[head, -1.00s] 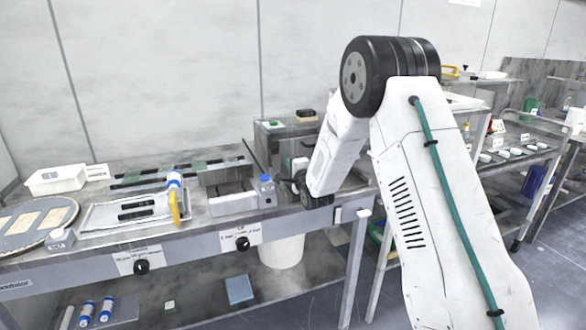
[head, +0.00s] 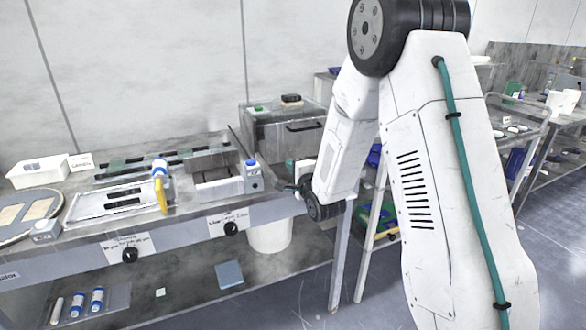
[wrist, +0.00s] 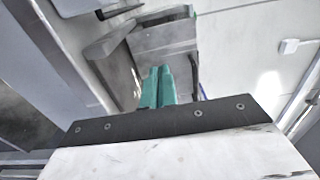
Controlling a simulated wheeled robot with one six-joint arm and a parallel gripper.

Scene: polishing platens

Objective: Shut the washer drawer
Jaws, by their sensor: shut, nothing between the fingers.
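The washer appears to be the grey metal box (head: 285,128) at the back right end of the bench, with a dark bar handle on its front and a green button on top. My forearm covers the area below and right of it, so how far the drawer stands out cannot be told. My gripper (wrist: 160,75) shows in the wrist view as two teal fingers pressed together, shut and empty. A grey metal part (wrist: 165,38), perhaps the drawer, lies just beyond the fingertips. Whether they touch it is unclear.
The bench (head: 180,232) holds a blue-capped bottle (head: 252,176), a tray with a yellow-handled tool (head: 160,188) and a white bin (head: 38,172). A white bucket (head: 270,237) stands beneath. Shelved carts stand to the right, with open floor in front.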

